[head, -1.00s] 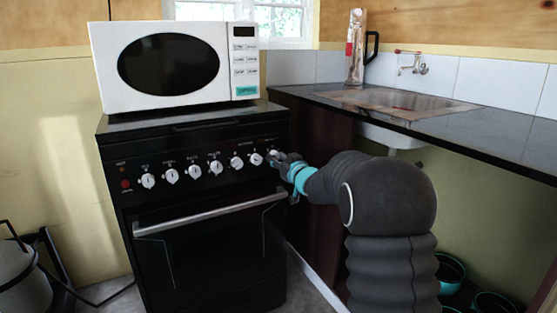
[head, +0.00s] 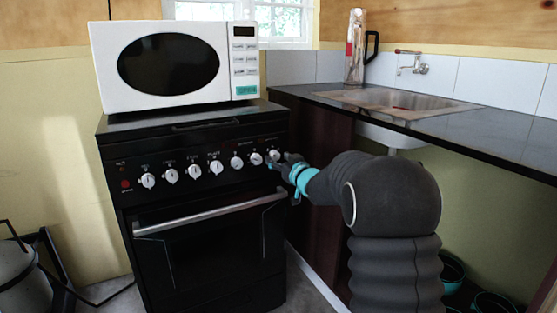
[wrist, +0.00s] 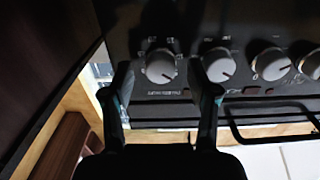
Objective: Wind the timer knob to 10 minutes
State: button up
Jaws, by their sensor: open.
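The timer knob appears to be the rightmost white knob (head: 274,155) on the black stove's control panel. My gripper (head: 283,162) is just right of it in the head view, fingers pointing at the panel. In the wrist view, where the scene looks turned over, the end knob (wrist: 160,66) sits between the tips of my open gripper (wrist: 160,80). A gap shows on both sides of the knob, with no clear contact. Its dial marks are too small to read.
Several other white knobs run along the panel, the nearest (head: 256,159) close to my gripper. The oven handle (head: 210,214) juts out below. A microwave (head: 175,62) stands on the stove. The sink counter (head: 450,125) borders the right side.

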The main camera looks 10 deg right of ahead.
jog(key=v, duration=1.1)
jog(key=shift+s+r, duration=0.1)
jog(key=shift+m+y, duration=0.3)
jog(key=shift+m, duration=0.1)
jog(key=x, duration=0.4)
jog(key=p+x, duration=0.1)
jog(key=x, duration=0.3)
jog(key=p+x, duration=0.1)
jog(key=x, duration=0.3)
jog(key=shift+w+d, duration=0.2)
jog(key=shift+w, duration=0.15)
jog(key=shift+c, duration=0.2)
grip_shut()
